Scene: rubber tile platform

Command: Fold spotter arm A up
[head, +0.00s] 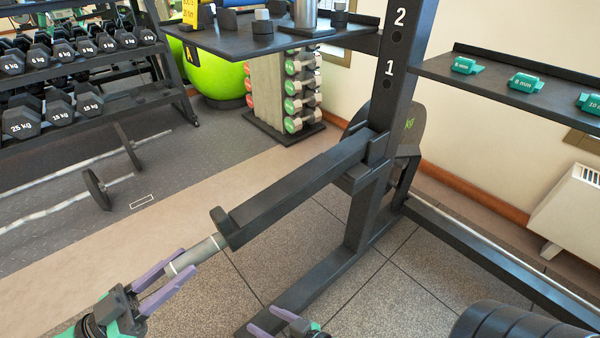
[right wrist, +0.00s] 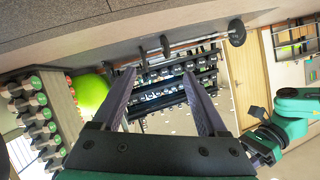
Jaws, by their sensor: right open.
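Spotter arm A (head: 300,188) is a dark beam running from the rack upright (head: 375,150) down-left in the head view, with a raised lip at its outer end. It is lowered, sticking out from the upright. A grey round handle (head: 206,246) extends from that end. My left gripper (head: 184,264) has its purple fingers on either side of the handle, close against it. My right gripper (head: 267,320) is low in the head view, below the beam, open and empty. In the right wrist view its fingers (right wrist: 155,85) are apart with nothing between them.
A dark shelf (head: 270,38) with items is above the beam. Another shelf (head: 500,85) with green blocks is at right. Black plates (head: 510,325) are at lower right. Dumbbell racks (head: 75,65) and a barbell (head: 95,188) lie left.

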